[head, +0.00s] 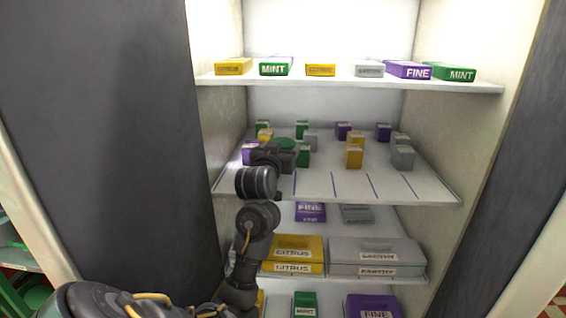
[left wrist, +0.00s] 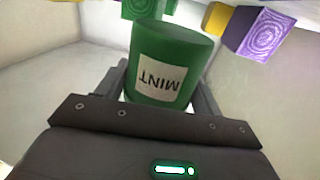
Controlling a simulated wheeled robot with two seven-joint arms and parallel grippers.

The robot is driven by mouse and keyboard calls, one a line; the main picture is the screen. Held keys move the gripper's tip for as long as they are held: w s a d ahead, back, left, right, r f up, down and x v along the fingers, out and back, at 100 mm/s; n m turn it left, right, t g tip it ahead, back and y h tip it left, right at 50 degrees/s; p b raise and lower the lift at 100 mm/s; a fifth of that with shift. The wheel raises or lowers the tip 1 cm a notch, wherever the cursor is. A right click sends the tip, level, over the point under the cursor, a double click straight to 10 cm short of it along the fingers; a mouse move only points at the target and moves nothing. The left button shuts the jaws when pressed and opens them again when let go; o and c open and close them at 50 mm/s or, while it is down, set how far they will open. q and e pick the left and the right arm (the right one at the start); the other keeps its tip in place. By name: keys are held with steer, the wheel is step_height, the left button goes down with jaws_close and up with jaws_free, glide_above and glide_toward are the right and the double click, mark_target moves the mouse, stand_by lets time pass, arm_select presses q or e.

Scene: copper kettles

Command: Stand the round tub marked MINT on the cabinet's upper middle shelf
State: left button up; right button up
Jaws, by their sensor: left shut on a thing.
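The round green tub marked MINT (left wrist: 172,50) is between the fingers of my left gripper (left wrist: 163,88) in the left wrist view, its label upside down there. In the head view the tub's green top (head: 286,143) shows just beyond my left gripper (head: 274,154), which is shut on it. The gripper is over the left part of the cabinet's second shelf from the top (head: 330,187), the one with blue lines. My wrist hides the tub's lower part, so I cannot tell if it touches the shelf. My right gripper is not in view.
Small boxes stand around the tub: purple (head: 248,152), green (head: 303,157), yellow (head: 354,157) and grey (head: 403,158). The shelf's front strip is bare. The top shelf (head: 345,84) holds a row of flat boxes. Larger yellow (head: 312,246) and grey boxes (head: 378,244) fill the shelf below.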

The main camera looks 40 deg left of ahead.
arm_select(q)
step_height(320, 180, down, 4)
steer(key=shift+p, duration=0.35)
steer(key=shift+f, duration=0.15)
steer(key=o, duration=1.1)
steer(key=shift+o, duration=0.2)
